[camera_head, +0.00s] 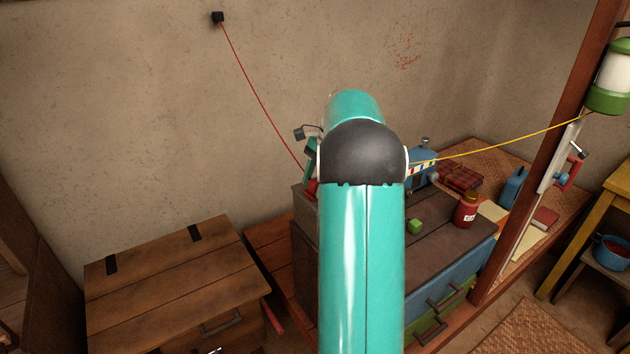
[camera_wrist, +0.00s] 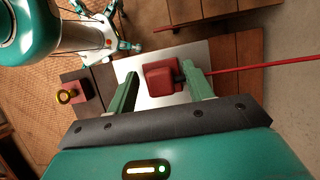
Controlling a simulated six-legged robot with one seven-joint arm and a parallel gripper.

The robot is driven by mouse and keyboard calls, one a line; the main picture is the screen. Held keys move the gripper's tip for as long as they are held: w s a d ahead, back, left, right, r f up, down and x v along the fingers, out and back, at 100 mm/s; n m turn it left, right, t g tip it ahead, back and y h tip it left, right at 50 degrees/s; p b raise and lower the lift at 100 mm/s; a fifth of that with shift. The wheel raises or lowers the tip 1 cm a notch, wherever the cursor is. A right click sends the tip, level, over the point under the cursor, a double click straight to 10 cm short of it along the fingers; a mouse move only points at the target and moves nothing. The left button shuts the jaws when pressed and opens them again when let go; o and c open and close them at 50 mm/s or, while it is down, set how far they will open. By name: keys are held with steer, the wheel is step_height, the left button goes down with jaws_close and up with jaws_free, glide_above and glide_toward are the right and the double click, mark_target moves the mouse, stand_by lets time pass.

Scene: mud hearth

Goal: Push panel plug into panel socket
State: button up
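In the head view, the plug (camera_head: 311,187) shows as a small red patch beside my arm, which hides most of the gripper. A blue unit (camera_head: 423,166) with a yellow cable stands behind my arm, partly hidden. I cannot make out a socket on it.
A red jar (camera_head: 466,209) and a green cube (camera_head: 415,227) stand on the chest. The red cable rises to a black wall box (camera_head: 218,17). A yellow cable (camera_head: 500,145) crosses to a lantern (camera_head: 608,75).

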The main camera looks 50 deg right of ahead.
steer(key=v, duration=1.4)
steer(key=shift+f, duration=0.1)
stand_by(0.3)
